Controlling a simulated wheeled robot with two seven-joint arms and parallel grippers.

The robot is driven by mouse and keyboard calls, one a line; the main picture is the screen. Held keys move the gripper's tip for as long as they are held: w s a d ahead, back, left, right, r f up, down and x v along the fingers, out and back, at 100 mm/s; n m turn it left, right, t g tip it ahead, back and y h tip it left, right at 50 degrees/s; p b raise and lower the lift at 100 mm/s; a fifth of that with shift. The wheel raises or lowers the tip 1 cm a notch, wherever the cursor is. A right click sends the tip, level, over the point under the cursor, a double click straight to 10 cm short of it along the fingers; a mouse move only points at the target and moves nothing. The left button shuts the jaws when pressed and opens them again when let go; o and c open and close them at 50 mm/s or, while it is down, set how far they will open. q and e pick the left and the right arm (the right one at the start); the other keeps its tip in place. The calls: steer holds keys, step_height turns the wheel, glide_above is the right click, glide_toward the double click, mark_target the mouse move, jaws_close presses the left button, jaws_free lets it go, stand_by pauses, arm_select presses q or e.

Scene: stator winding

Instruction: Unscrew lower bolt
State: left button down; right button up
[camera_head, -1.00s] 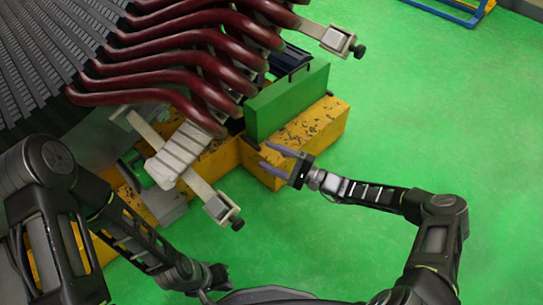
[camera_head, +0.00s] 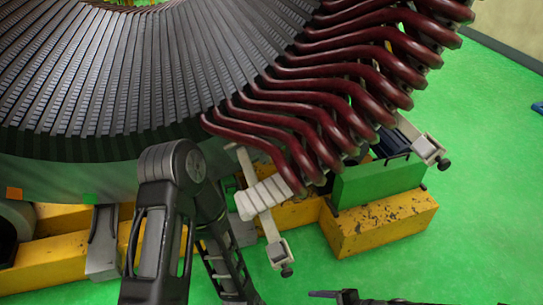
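The lower bolt (camera_head: 287,270) is a dark knob at the end of a pale metal clamp bar (camera_head: 270,226), below the lowest red coil ends. A similar upper bolt (camera_head: 443,164) sits on another clamp at the right. My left arm stands in front of the stator, left of the lower bolt; its gripper is outside the picture. My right gripper (camera_head: 323,294) shows only partly at the bottom edge, below and right of the lower bolt and apart from it. It points left, and its opening cannot be made out.
The grey stator (camera_head: 110,85) with dark red coil ends (camera_head: 330,110) fills the upper left. A green block (camera_head: 375,183) rests on a worn yellow support (camera_head: 380,226). Green floor (camera_head: 485,210) is open at the right and bottom.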

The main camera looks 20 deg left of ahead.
steer(key=s+d+r+n+g+h+p, duration=0.2)
steer(key=s+d+r+n+h+p, duration=0.2)
steer(key=s+r+p, duration=0.9)
arm_select(q)
step_height(320, 180, up, 30)
steer(key=s+p, duration=0.1)
steer(key=p, duration=1.4)
arm_select(e)
steer(key=d+r+n+h, duration=0.1)
steer(key=d+r, duration=0.1)
steer(key=r, duration=0.7)
steer(key=s+d+r+n+t+h, duration=0.1)
steer(key=d+r+n, duration=0.1)
steer(key=r, duration=0.8)
steer(key=shift+s+r+h, duration=0.25)
steer(key=shift+s+h, duration=0.05)
steer(key=shift+h, duration=0.1)
arm_select(q)
steer(key=shift+f, duration=0.1)
